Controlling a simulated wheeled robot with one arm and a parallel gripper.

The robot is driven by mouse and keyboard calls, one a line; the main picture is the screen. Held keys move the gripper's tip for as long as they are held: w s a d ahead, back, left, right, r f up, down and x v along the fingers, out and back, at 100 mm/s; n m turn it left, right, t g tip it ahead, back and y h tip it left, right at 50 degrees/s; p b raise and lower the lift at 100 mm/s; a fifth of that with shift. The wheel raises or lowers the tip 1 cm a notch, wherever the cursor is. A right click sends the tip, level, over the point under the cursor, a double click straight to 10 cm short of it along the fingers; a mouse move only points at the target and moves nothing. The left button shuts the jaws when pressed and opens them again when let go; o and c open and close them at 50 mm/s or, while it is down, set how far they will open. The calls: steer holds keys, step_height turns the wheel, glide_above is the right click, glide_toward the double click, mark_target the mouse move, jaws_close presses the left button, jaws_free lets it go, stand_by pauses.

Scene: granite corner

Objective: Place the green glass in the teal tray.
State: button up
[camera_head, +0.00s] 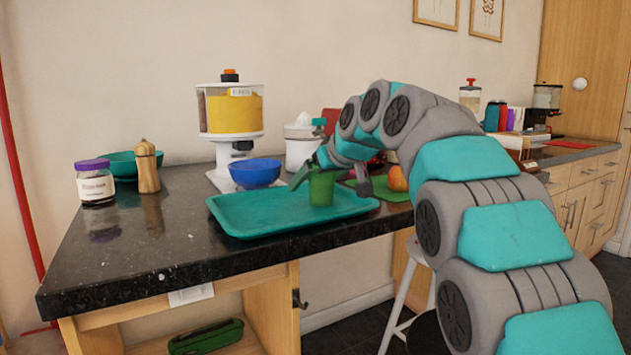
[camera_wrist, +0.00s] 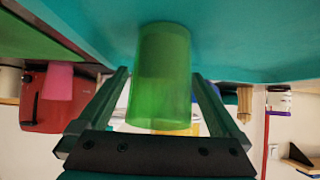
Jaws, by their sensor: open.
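The green glass (camera_head: 321,188) stands upright in the teal tray (camera_head: 235,222), toward the tray's right end. In the wrist view, which is upside down, the glass (camera_wrist: 161,80) meets the teal tray surface (camera_wrist: 235,40). My gripper (camera_head: 331,186) is open, with one finger on each side of the glass. In the wrist view, my gripper (camera_wrist: 161,74) shows a gap between the glass and each finger.
A blue bowl (camera_head: 254,173) and a white dispenser (camera_head: 230,115) stand behind the tray. A jar (camera_head: 95,183), a wooden mill (camera_head: 147,167) and a teal bowl (camera_head: 121,164) are at the left. An orange-red fruit (camera_head: 397,179) is right of the glass. The counter's front left is clear.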

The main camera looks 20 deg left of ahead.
steer(key=b+v, duration=0.1)
steer(key=v, duration=1.1)
steer(key=s+d+f+m+g+h, duration=0.25)
steer(key=s+d+f, duration=0.25)
steer(key=d+f, duration=0.45)
steer(key=s+d+f+m+g+h, duration=0.1)
steer(key=s+d+f+m+h, duration=0.3)
steer(key=d+f, duration=0.5)
steer(key=s+d+f+m+g, duration=0.1)
steer(key=s+d+f, duration=0.3)
steer(key=s+f, duration=0.3)
steer(key=s+d+f+m+g+h, duration=0.1)
steer(key=s+d+f+g, duration=0.1)
steer(key=s+d+f, duration=0.3)
steer(key=s+d+f+m+g, duration=0.1)
steer(key=s+d+f, duration=0.3)
steer(key=s+f, duration=0.7)
steer(key=s+g, duration=0.1)
steer(key=s, duration=0.5)
steer(key=shift+s+d+f+h, duration=0.2)
steer(key=shift+s+d+h, duration=0.05)
steer(key=shift+h, duration=0.1)
